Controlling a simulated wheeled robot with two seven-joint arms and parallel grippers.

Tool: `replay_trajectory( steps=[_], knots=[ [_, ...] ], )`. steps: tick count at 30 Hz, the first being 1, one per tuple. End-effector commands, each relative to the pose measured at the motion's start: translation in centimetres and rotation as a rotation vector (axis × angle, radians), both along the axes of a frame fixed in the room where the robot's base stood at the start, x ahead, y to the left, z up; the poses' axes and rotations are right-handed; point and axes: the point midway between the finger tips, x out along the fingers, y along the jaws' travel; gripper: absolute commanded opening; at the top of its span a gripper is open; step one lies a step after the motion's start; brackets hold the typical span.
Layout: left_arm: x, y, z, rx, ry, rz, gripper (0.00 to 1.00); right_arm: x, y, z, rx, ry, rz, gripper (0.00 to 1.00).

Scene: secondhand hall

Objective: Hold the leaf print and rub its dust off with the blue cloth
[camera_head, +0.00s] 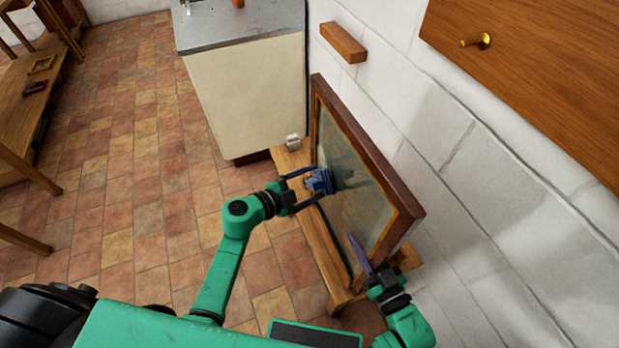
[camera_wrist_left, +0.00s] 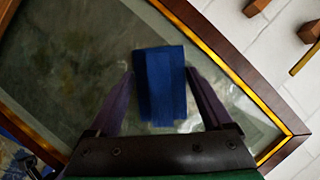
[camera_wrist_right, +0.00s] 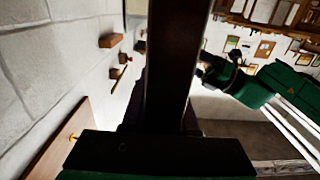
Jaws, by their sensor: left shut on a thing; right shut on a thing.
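The leaf print (camera_head: 385,176) is a framed, glazed picture with a brown wooden frame and gold inner edge, tilted back on a low wooden stand by the wall. Its glass (camera_wrist_left: 60,60) looks greyish and hazy in the left wrist view; a leaf is hard to make out. My left gripper (camera_head: 318,184) is shut on the folded blue cloth (camera_wrist_left: 160,85) and holds it at the glass; I cannot tell if it touches. My right gripper (camera_head: 370,256) is shut on the print's near lower edge. The dark frame edge (camera_wrist_right: 180,60) fills the middle of the right wrist view.
The wooden stand (camera_head: 322,252) is beneath the print. A cream cabinet with a grey top (camera_head: 245,28) stands beyond it. A wooden block (camera_head: 343,42) and a brown panel with a brass knob (camera_head: 476,41) are on the white wall.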

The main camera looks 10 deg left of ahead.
Motion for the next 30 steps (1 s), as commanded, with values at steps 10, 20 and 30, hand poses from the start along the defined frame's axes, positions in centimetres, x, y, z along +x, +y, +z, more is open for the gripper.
replay_trajectory(
  steps=[10,20,30],
  knots=[
    [-0.2,-0.2,0.0,0.000,0.000,0.000,0.26,0.0,0.0,0.0,0.000,0.001,0.001,0.00],
    [-2.1,-1.5,0.0,0.001,-0.001,0.000,0.26,0.0,0.0,0.0,0.000,0.001,0.001,0.00],
    [-2.3,-1.7,0.1,0.000,-0.001,-0.001,0.26,0.0,0.0,0.0,0.000,0.001,0.001,0.00]
  ],
)
